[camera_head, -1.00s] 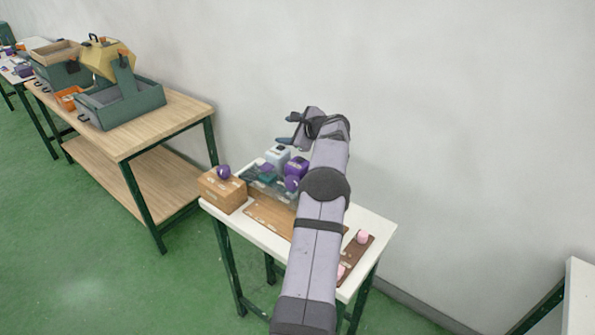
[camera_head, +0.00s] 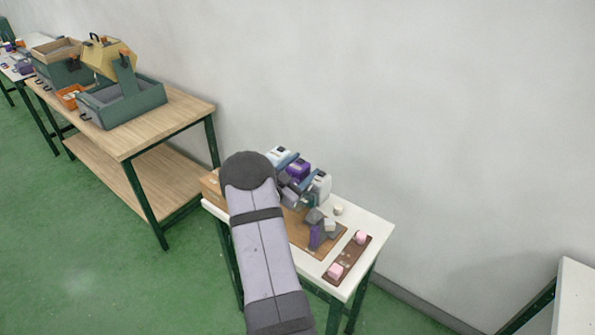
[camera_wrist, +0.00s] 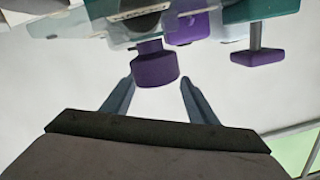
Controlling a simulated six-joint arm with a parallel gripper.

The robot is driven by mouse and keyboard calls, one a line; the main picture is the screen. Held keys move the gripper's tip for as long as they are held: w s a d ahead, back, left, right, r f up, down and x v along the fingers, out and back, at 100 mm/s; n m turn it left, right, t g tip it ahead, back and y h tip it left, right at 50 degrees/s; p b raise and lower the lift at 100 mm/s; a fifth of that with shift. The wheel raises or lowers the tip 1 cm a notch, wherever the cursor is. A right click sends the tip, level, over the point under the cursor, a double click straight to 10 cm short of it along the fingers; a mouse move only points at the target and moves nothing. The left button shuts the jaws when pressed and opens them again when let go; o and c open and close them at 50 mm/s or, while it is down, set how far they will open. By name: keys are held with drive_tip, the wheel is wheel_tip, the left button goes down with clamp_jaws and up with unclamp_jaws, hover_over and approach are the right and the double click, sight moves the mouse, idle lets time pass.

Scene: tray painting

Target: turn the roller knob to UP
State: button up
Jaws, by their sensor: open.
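A purple knob (camera_wrist: 156,68) hangs from the underside of a pale teal device in the wrist view. No UP mark or pointer on it can be read, so its setting cannot be told. My gripper (camera_wrist: 157,90) is open, with one blue-grey finger on each side below the knob and clear gaps to it. In the head view my gripper (camera_head: 298,172) is among the purple and white parts (camera_head: 299,168) at the back of the small white table (camera_head: 372,222). Which of those parts is the knob cannot be told there.
A second purple part (camera_wrist: 258,57) on a stem is at right in the wrist view. A brown strip (camera_head: 347,258) with pink blocks lies at the table's right. A grey and purple piece (camera_head: 316,236) stands on the brown board. A wooden bench (camera_head: 180,115) is at left.

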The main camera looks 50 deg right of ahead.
sight(298, 175)
drive_tip(key=a+f+n+t, duration=0.1)
drive_tip(key=a+n, duration=0.1)
drive_tip(key=a+f+n+t, duration=0.1)
drive_tip(key=a+n, duration=0.1)
drive_tip(key=a, duration=0.1)
drive_tip(key=a+n, duration=0.1)
drive_tip(key=a, duration=0.2)
drive_tip(key=shift+s+a+f+n+t+h+p, duration=0.1)
drive_tip(key=shift+s+f+n+t+h+p, duration=0.2)
drive_tip(key=shift+s+f+n+t+p, duration=0.1)
drive_tip(key=shift+p+x, duration=1.1)
drive_tip(key=shift+x, duration=2.65)
drive_tip(key=c, duration=1.1)
drive_tip(key=shift+o, duration=0.2)
